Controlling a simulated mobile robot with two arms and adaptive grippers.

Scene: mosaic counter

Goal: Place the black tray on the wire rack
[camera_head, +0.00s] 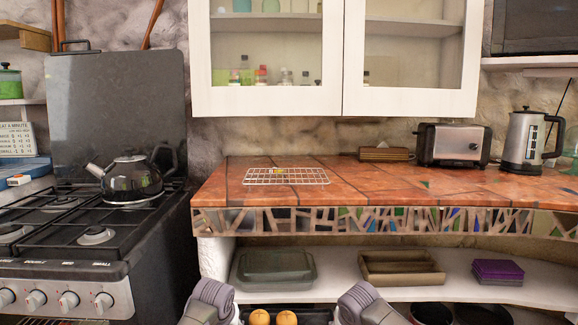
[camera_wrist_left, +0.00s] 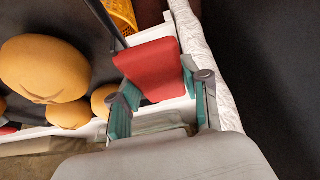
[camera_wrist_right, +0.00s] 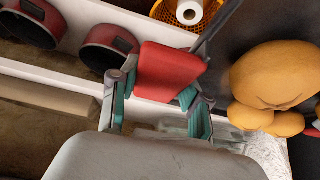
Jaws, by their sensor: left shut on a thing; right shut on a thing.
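The black tray shows as a dark surface in the left wrist view (camera_wrist_left: 60,22) and in the right wrist view (camera_wrist_right: 292,25), with round orange-brown food on it (camera_wrist_left: 45,68). It has a red grip at each end. My left gripper (camera_head: 210,302) is shut on one red grip (camera_wrist_left: 150,65). My right gripper (camera_head: 362,304) is shut on the other red grip (camera_wrist_right: 168,70). In the head view the grippers and food (camera_head: 286,318) are at the bottom edge, below counter height. The white wire rack (camera_head: 300,181) lies flat on the tiled counter.
The counter (camera_head: 400,187) is clear right of the rack; a toaster (camera_head: 455,144) and kettle (camera_head: 524,140) stand farther right. A stove (camera_head: 90,230) is left. The shelf below holds a grey-green dish (camera_head: 275,268), brown tray (camera_head: 402,268) and purple stack (camera_head: 498,271).

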